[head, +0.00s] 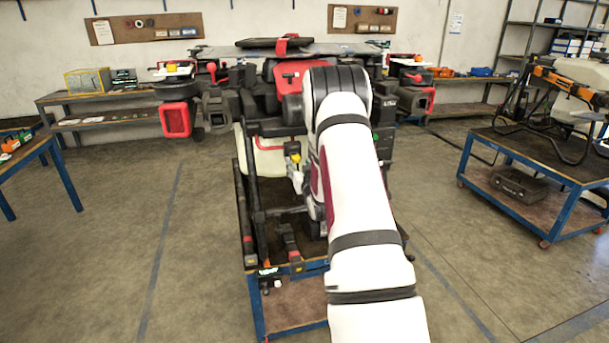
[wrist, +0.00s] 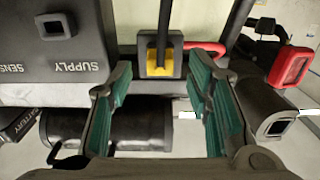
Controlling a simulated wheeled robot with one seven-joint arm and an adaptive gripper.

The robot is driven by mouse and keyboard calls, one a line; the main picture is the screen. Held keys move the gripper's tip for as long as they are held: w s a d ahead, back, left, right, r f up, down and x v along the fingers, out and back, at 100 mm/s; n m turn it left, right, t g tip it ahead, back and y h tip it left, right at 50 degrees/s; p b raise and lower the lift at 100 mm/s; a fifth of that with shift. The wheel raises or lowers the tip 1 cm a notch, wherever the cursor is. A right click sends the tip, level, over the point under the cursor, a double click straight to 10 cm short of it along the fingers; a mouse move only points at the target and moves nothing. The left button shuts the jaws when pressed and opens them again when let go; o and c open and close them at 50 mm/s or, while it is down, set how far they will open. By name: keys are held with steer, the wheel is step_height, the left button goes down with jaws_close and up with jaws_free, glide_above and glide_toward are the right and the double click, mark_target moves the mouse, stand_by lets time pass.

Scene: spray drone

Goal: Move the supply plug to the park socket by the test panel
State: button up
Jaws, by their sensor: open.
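In the wrist view a yellow and black plug (wrist: 153,66) with a dark cable rising from it sits at top centre, apparently the supply plug. My gripper (wrist: 160,88) is open, its green-padded fingers to either side and below the plug, with a visible gap to both. A grey panel (wrist: 95,45) at upper left carries upside-down SUPPLY and SENS labels and a square socket (wrist: 56,26). In the head view a small yellow part (head: 293,158) shows beside my arm, in front of the drone. My gripper is mostly hidden there by my arm. I cannot identify the park socket.
The drone (head: 258,125) stands on a blue-framed cart (head: 258,318). In the wrist view a red loop (wrist: 206,46) and a dark tube (wrist: 262,112) lie close to the right finger. A dark cylinder (wrist: 140,125) lies behind the fingers. Floor is clear at left.

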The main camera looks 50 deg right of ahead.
steer(key=v, duration=0.9)
stand_by(0.5)
